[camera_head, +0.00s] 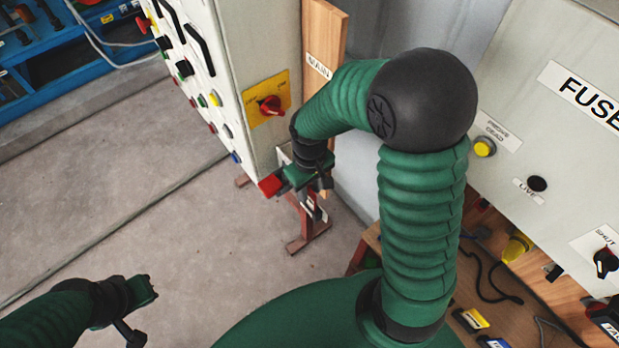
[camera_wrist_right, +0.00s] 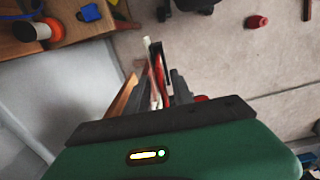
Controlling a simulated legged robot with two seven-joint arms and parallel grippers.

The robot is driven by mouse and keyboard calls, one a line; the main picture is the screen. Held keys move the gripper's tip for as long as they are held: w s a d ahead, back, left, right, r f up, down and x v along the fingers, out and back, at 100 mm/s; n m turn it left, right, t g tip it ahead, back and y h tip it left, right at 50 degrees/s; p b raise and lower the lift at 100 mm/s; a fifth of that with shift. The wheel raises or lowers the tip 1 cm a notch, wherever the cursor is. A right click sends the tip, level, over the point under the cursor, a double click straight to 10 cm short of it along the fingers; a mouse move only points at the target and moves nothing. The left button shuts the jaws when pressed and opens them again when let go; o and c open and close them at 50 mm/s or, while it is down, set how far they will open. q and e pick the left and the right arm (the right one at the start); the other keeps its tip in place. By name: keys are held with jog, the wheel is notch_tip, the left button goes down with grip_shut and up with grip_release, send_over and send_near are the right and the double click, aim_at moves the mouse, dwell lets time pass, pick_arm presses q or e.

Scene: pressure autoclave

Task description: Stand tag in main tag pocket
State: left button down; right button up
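My right gripper (camera_head: 316,190) points down beside the lower end of the wooden board marked MAIN (camera_head: 318,66). In the right wrist view its dark fingers (camera_wrist_right: 166,88) are close together around a thin red and pale piece (camera_wrist_right: 157,78), which looks like the tag, seen edge-on. In the head view a small red and white piece (camera_head: 311,204) shows below the fingers. The main tag pocket cannot be made out clearly; the gripper and arm cover part of the board. My left gripper (camera_head: 137,308) is low at the left, over bare floor, apart from everything; its finger gap is unclear.
A pale cabinet (camera_head: 262,50) with several buttons and a red rotary switch (camera_head: 271,105) stands left of the board. A grey FUSE panel (camera_head: 540,110) and a wooden bench (camera_head: 490,290) are at the right. The concrete floor (camera_head: 110,180) at the left is clear.

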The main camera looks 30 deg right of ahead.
jog(key=r, duration=0.8)
jog(key=shift+s+a, duration=0.1)
jog(key=shift+s, duration=0.1)
jog(key=shift+r, duration=0.35)
pick_arm(q)
jog(key=shift+s+a+f, duration=0.1)
jog(key=shift+a+f, duration=0.05)
jog(key=shift+f, duration=0.1)
pick_arm(e)
jog(key=shift+w, duration=0.1)
jog(key=shift+f, duration=0.1)
